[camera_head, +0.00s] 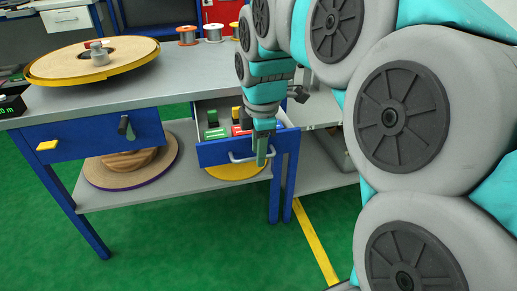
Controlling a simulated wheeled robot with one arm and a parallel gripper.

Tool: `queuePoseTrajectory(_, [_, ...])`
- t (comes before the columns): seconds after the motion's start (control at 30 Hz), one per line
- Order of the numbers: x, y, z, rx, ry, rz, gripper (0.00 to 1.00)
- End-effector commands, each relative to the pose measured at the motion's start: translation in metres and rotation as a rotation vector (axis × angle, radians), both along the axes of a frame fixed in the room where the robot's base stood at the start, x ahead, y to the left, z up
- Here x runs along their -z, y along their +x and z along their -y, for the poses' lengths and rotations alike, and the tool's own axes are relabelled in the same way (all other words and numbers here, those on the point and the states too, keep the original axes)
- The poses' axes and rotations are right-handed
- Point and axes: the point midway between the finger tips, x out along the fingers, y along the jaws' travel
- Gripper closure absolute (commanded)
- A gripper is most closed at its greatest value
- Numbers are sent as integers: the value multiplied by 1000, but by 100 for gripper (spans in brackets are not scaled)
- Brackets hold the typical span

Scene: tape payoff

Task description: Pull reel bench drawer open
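The reel bench (185,75) has a grey top and blue legs. Its right-hand blue drawer (215,153) stands partly open, with green, red and yellow-and-black items showing inside. A pale bar handle (240,157) is on its front. My gripper (262,158) points down at the right part of this handle, its teal fingers overlapping the bar in the picture. The fingers line up in this view, so I cannot tell whether they are closed on the bar. The left blue drawer (85,138) is shut, with a yellow tab and a dark handle on it.
A large wooden reel with a yellow rim (130,60) lies on the bench top, with small spools (213,33) at the back. More reels (125,170) lie on the lower shelf. Green floor (190,245) in front is clear, with a yellow line (315,243).

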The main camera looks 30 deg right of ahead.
Motion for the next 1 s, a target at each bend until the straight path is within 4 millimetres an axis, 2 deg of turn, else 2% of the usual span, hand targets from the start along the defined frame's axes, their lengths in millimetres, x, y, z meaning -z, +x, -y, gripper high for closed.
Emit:
queuePoseTrajectory(0.27, [0,0,0,0,0,0,58])
queuePoseTrajectory(0.43, [-8,-1,-1,0,0,2,58])
queuePoseTrajectory(0.8, [-60,-10,-3,-1,-1,3,58])
queuePoseTrajectory(1.0, [-77,-13,-4,0,-1,3,58])
